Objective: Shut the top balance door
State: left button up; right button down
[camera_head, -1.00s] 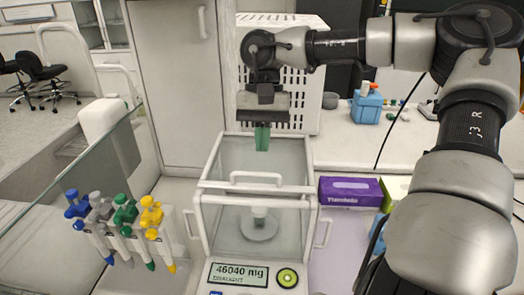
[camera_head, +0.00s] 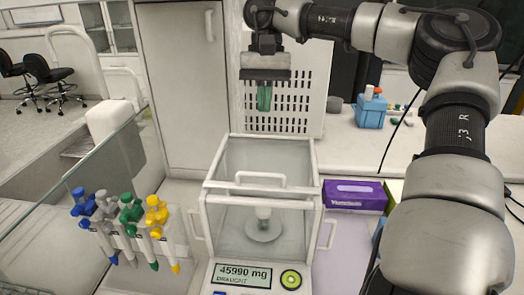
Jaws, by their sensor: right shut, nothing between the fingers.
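The balance (camera_head: 211,228) is a white-framed clear box at the lower middle. Its top door (camera_head: 262,187) is a clear panel with a white front bar and a white handle (camera_head: 260,177). The panel appears to lie over the top of the box; I cannot tell whether it is fully closed. The display (camera_head: 243,273) reads 45990 mg. My right gripper (camera_head: 264,98), with green fingers, is shut and empty, pointing down above the balance's back edge, apart from the door. My left gripper is out of view.
Several colored pipettes (camera_head: 126,226) hang in a rack at left, beside a slanted glass pane (camera_head: 60,215). A purple box (camera_head: 355,196) lies right of the balance. A blue caddy (camera_head: 370,110) and a perforated white casing (camera_head: 300,95) stand behind.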

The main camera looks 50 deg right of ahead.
jog(key=p, duration=0.2)
send_near(261, 183)
jog(key=d+f, duration=0.1)
jog(key=w+d+f, duration=0.1)
jog(key=f, duration=0.1)
jog(key=shift+w+f, duration=0.25)
jog(key=shift+s+a+f+p, duration=0.15)
jog(key=shift+s+a+p, duration=0.35)
jog(key=shift+s+a, duration=0.55)
jog(key=shift+s+a+f, duration=0.15)
jog(key=shift+a, duration=0.35)
jog(key=shift+d, duration=0.1)
